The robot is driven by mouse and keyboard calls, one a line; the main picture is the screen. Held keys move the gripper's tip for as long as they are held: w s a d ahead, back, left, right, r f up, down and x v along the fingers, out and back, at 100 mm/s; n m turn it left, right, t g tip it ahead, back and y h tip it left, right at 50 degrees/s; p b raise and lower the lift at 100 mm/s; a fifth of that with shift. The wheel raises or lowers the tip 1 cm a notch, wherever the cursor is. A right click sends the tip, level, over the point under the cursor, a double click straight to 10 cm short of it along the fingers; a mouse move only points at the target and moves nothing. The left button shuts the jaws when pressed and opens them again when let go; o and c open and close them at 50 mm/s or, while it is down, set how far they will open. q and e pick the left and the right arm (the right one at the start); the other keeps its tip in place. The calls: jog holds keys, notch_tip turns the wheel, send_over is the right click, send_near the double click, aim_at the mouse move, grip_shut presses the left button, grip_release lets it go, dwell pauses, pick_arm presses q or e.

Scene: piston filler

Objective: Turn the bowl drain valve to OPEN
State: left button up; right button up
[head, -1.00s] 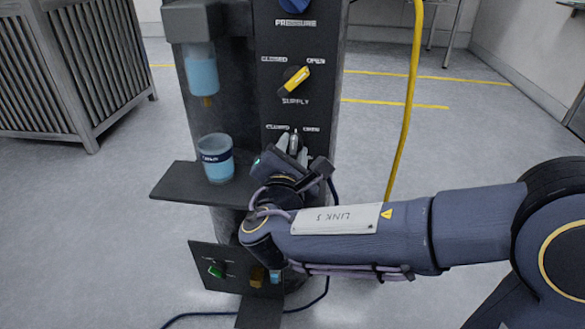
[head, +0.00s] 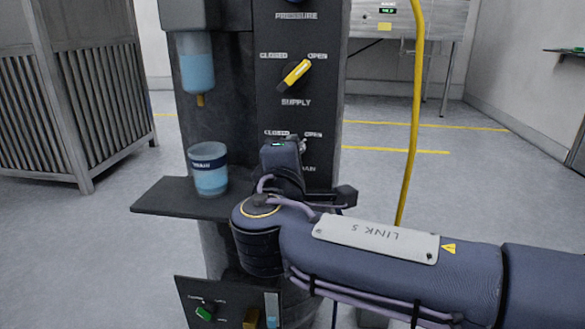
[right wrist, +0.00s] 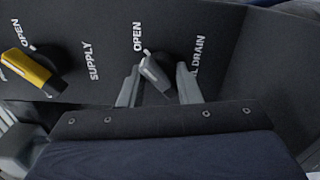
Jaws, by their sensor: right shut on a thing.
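The bowl drain valve is a small grey lever (right wrist: 152,68) on a dark round base, beside the DRAIN lettering, in the right wrist view. Its light end points toward the OPEN label (right wrist: 138,37). My right gripper (right wrist: 157,82) has one finger on each side of the lever and is shut on it. In the head view my right gripper (head: 297,143) is at the panel, and its wrist covers much of the valve and the first part of its lower lettering. The CLOSED label (head: 277,133) shows in the head view. My left gripper is in neither view.
The yellow supply handle (head: 295,74) sits just above the drain valve, angled toward its OPEN label. A cup of blue liquid (head: 208,168) stands on a side shelf (head: 160,197) under a blue-filled container (head: 197,70). A yellow hose (head: 414,110) hangs at right.

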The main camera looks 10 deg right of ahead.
jog(key=shift+m, duration=0.3)
jog(key=o, duration=1)
jog(key=shift+c, duration=0.2)
jog(key=shift+s, duration=0.1)
jog(key=p+v, duration=0.1)
jog(key=v, duration=0.6)
jog(key=shift+s+a, duration=0.15)
jog(key=shift+s, duration=0.15)
